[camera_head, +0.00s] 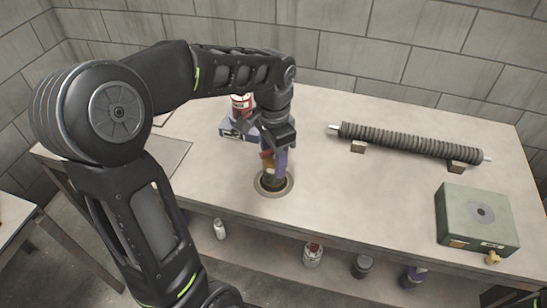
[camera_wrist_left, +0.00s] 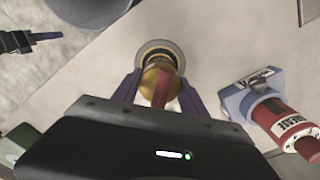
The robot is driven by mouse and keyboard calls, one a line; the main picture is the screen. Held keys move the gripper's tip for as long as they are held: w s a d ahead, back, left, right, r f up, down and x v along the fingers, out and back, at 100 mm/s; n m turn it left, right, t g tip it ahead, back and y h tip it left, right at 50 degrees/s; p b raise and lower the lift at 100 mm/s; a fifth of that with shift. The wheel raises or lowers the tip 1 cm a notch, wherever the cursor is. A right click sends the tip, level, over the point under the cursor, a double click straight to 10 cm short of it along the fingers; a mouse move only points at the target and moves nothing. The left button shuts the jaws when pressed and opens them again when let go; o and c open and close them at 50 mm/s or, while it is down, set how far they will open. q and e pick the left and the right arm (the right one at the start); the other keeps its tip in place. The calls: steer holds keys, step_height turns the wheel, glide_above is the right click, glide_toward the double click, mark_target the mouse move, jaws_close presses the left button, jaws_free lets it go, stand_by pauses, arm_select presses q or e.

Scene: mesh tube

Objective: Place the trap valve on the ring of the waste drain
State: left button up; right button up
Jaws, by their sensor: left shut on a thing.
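The trap valve, with a brass body and red handle, is between the blue fingers of my left gripper (camera_head: 273,163). The valve (camera_wrist_left: 157,85) shows in the left wrist view, with the gripper (camera_wrist_left: 157,92) shut on it. The drain ring (camera_head: 288,188) is a round rim set in the table's front part. It also shows in the left wrist view (camera_wrist_left: 143,51), just beyond the valve. The valve is over the ring; I cannot tell whether they touch. My right gripper (camera_wrist_left: 45,37) appears at the left wrist view's upper left, its opening unclear.
A ribbed tube (camera_head: 410,142) rests on small blocks at the back right. A green box (camera_head: 460,215) stands on the right. A red grease can (camera_head: 240,104) is in a blue-grey holder (camera_head: 228,130) behind the gripper. Several containers stand under the table. The middle right tabletop is clear.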

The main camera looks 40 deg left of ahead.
arm_select(q)
steer(key=shift+f, duration=0.1)
steer(key=o, duration=1.5)
steer(key=shift+o, duration=0.2)
step_height(320, 180, up, 12)
steer(key=shift+r+p, duration=0.15)
steer(key=shift+p, duration=0.65)
